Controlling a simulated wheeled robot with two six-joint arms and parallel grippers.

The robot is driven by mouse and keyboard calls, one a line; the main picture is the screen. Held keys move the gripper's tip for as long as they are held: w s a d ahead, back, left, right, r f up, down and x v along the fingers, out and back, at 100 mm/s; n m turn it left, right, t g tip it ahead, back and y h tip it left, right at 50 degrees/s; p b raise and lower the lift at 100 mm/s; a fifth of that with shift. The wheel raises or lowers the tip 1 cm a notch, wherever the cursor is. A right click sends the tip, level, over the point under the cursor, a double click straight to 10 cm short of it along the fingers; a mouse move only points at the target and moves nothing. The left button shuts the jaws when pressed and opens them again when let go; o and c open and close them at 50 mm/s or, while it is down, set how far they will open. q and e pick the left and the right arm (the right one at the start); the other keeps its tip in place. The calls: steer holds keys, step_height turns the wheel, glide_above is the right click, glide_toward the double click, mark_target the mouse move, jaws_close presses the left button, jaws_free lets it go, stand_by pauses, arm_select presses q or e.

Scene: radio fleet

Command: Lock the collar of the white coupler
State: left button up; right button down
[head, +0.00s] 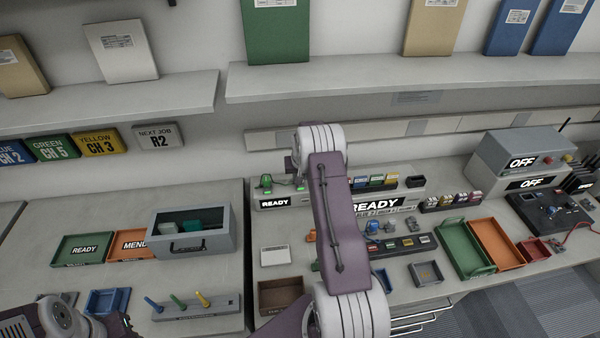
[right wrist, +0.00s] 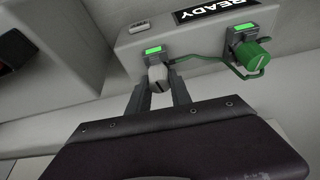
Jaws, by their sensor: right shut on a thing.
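The white coupler (right wrist: 157,73) sits at the left port of a grey box in the right wrist view, under a lit green lamp. A slot line shows on its face. My right gripper (right wrist: 161,88) is shut on it, one finger on each side. In the head view my right arm hides the coupler and most of that gripper. A green coupler (right wrist: 249,55) with a green cable sits at the port to the right, also under a lit green lamp. My left gripper (head: 122,326) is partly in view at the lower left, its fingers not clear.
The grey box carries a READY label (head: 275,202) and stands at the back of the bench. A rack of small coloured parts (head: 398,246), a green tray (head: 463,250) and an orange tray (head: 497,243) stand to the right.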

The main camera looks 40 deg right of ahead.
steer(key=shift+f+m+b, duration=0.3)
steer(key=shift+m+b, duration=0.05)
steer(key=shift+m, duration=0.15)
steer(key=shift+a+r+m+g+b, duration=0.1)
steer(key=shift+r+m+g+b, duration=0.05)
steer(key=shift+m+g+b, duration=0.2)
steer(key=c, duration=0.6)
jaws_free()
steer(key=shift+r, duration=0.15)
steer(key=shift+r+p, duration=2.05)
steer(key=shift+r, duration=0.9)
